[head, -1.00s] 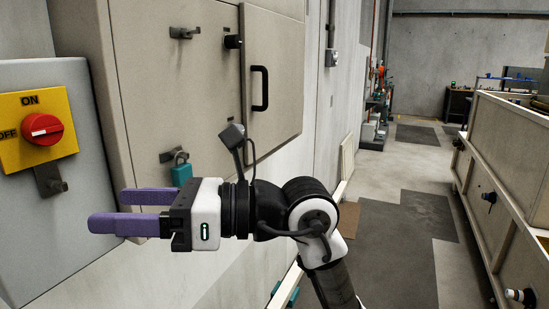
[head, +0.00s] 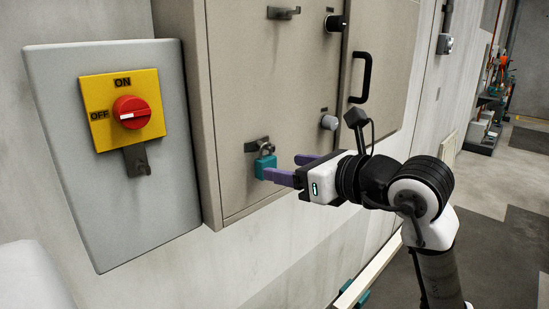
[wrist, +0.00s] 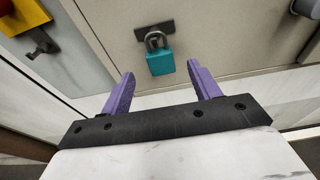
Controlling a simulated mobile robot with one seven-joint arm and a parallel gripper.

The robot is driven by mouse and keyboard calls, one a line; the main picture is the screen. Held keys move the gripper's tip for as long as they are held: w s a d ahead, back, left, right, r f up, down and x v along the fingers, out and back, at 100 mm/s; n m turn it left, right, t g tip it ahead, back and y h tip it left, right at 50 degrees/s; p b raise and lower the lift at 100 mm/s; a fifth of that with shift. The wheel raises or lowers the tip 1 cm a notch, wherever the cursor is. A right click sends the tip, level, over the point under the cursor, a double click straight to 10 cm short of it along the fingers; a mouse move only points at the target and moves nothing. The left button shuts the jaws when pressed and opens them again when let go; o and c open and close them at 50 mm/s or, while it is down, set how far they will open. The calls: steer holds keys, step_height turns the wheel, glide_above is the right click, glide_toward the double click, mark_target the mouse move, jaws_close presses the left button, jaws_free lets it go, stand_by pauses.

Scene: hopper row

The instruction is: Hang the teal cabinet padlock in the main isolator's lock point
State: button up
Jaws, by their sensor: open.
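The teal padlock (head: 266,167) hangs by its shackle from a metal bracket (head: 258,146) low on the beige cabinet door. In the wrist view the padlock (wrist: 160,60) hangs just beyond and between the spread purple fingers. My gripper (head: 288,168) is open and empty; in the head view its fingertips appear close to the padlock's right side, and I cannot tell if they touch it. The main isolator (head: 122,112) is a yellow plate with a red knob on a grey box, left of the cabinet. Its lock point (head: 138,161) is an empty metal bracket below the plate.
The beige cabinet (head: 264,90) has another bracket (head: 284,13) higher up, a black knob (head: 335,23), a grey knob (head: 329,122) and a black handle (head: 362,78). The cabinet stands out from the wall beside the grey isolator box (head: 60,130). Open floor lies at the right.

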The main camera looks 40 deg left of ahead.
mark_target(270, 164)
steer(key=shift+p+x, duration=0.55)
steer(key=shift+x, duration=2.15)
steer(key=shift+c, duration=0.4)
steer(key=c, duration=1.1)
steer(key=shift+r+p, duration=0.3)
steer(key=shift+r, duration=0.35)
steer(key=shift+d, duration=0.3)
steer(key=shift+f+b+v, duration=0.25)
steer(key=shift+b+v, duration=0.25)
steer(key=shift+v, duration=0.6)
steer(key=shift+d, duration=0.15)
steer(key=shift+f+b+v, duration=0.2)
steer(key=shift+b+v, duration=0.1)
steer(key=shift+v, duration=0.75)
